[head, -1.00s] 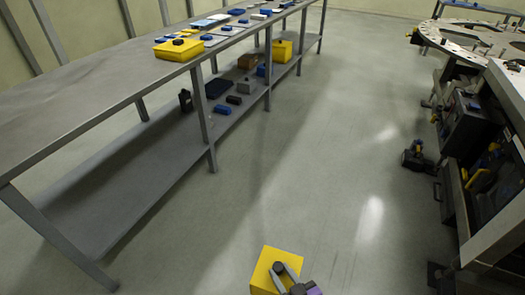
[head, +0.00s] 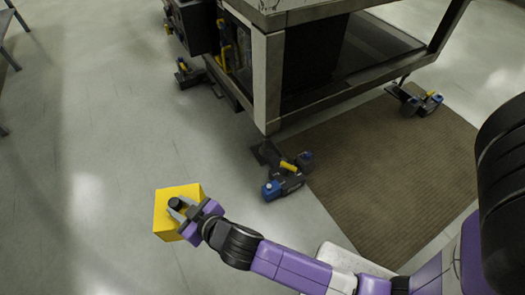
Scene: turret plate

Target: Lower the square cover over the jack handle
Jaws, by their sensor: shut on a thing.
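The square cover (head: 164,223) is a yellow box with a dark knob on top, at lower left in the head view. My gripper (head: 177,207) is shut on that knob and holds the cover out over the floor. A dark jack (head: 287,178) with blue and yellow parts stands at the foot of the near table leg, right of the cover and apart from it. Similar jacks stand by the right leg (head: 418,102) and at the upper left (head: 186,73). Which part is the jack handle is too small to tell for certain.
A heavy metal-framed table (head: 266,80) with a lower shelf stands ahead. A brown ribbed mat (head: 390,165) lies on the floor beside and partly under it. The grey floor (head: 90,220) on the left is clear.

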